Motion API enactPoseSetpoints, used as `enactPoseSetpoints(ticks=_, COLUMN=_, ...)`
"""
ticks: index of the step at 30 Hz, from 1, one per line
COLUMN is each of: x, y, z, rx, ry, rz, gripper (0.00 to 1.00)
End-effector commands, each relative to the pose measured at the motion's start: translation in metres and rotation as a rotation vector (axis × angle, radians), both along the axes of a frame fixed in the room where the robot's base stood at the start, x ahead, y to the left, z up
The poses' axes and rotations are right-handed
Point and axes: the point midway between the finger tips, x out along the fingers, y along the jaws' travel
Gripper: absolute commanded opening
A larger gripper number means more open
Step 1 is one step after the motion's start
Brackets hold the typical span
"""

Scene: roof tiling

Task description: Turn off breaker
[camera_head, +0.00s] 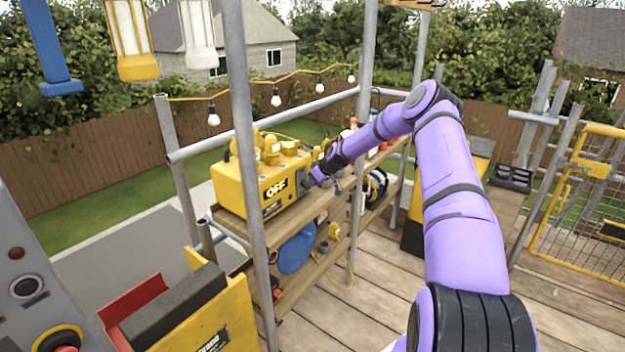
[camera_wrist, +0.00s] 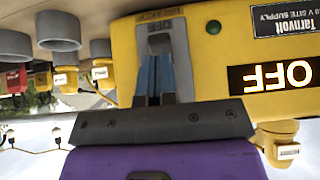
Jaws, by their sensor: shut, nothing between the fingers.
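The breaker is part of a yellow power box (camera_head: 236,190) on the upper shelf in the head view. Its front carries a bright OFF sign (camera_head: 277,187), which also shows upside down and lit in the wrist view (camera_wrist: 277,76). In the wrist view a grey switch housing (camera_wrist: 178,55) sits on the yellow face, with a green round light (camera_wrist: 214,27) beside it. My gripper (camera_wrist: 153,75) is shut and empty, its blue-grey fingers over the switch housing. They hide much of the switch, and I cannot tell whether they touch it.
Grey scaffold poles (camera_head: 247,120) stand close in front of the shelf (camera_head: 325,198). Bottles and cable coils (camera_head: 374,187) sit to the right. A yellow gate (camera_head: 590,200) stands at the far right. Wooden deck (camera_head: 370,310) is clear below the arm.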

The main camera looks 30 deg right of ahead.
Motion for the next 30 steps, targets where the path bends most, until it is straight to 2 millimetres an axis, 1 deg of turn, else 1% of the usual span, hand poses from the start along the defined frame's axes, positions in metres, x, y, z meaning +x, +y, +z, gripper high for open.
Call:
enactPoseSetpoints(ticks=8, x=0.002, y=0.001, z=0.002, rx=-0.001, ry=0.000, rz=0.001, gripper=0.00)
enactPoseSetpoints(ticks=19, x=0.013, y=0.005, z=0.008, rx=-0.001, ry=0.001, rz=0.001, gripper=0.00)
enactPoseSetpoints(ticks=30, x=0.013, y=0.005, z=0.009, rx=-0.001, ry=0.001, rz=0.001, gripper=0.00)
